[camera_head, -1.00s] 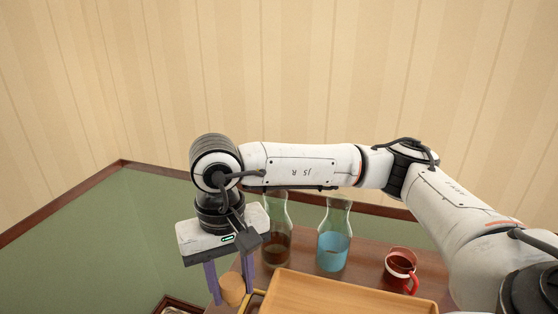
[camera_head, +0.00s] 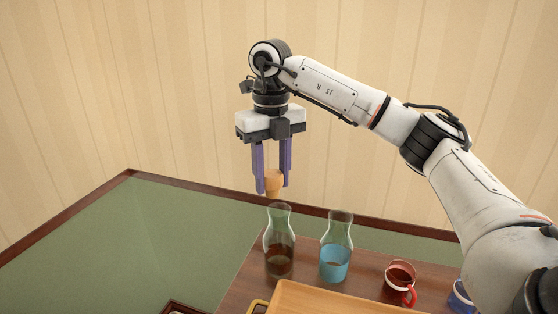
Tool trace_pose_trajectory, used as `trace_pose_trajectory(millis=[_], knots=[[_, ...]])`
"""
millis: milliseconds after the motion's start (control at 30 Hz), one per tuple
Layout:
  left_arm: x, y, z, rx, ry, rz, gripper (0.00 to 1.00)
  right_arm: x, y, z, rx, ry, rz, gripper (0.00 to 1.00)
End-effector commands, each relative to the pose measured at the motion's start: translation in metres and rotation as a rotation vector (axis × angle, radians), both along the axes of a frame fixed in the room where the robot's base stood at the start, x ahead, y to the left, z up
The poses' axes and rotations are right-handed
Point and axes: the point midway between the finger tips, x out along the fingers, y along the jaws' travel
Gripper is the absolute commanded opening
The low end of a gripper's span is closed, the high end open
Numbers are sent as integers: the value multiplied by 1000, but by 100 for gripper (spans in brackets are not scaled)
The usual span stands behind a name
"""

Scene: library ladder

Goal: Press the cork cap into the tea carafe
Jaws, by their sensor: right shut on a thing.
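My right gripper (camera_head: 272,184) has purple fingers that point down and are shut on the tan cork cap (camera_head: 273,182). It holds the cap in the air, above the mouth of the left carafe in this view. That glass carafe (camera_head: 279,262) holds dark brown liquid, which looks like tea, and its mouth is open. A gap shows between cap and carafe. A second glass carafe (camera_head: 336,262) with blue liquid stands upright to its right, also open. My left gripper is not in view.
A wooden tray (camera_head: 340,302) with a yellow handle lies at the front of the brown table (camera_head: 232,290). A red mug (camera_head: 400,284) stands right of the carafes, with a blue mug (camera_head: 460,298) beyond it, partly hidden by my arm. The striped wall rises behind.

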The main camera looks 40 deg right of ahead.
Motion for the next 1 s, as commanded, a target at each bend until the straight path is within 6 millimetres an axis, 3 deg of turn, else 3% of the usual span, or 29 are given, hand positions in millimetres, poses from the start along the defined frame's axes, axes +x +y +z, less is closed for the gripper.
trace_pose_trajectory(millis=[100,300,733,1000], knots=[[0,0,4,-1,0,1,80,1,-13,12,0,-1,-220,11],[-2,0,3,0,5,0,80,2,-22,18,-1,1,-388,11],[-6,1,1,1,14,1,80,2,-22,18,0,0,-397,11],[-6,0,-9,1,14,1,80,2,-22,2,-1,2,-396,11]])
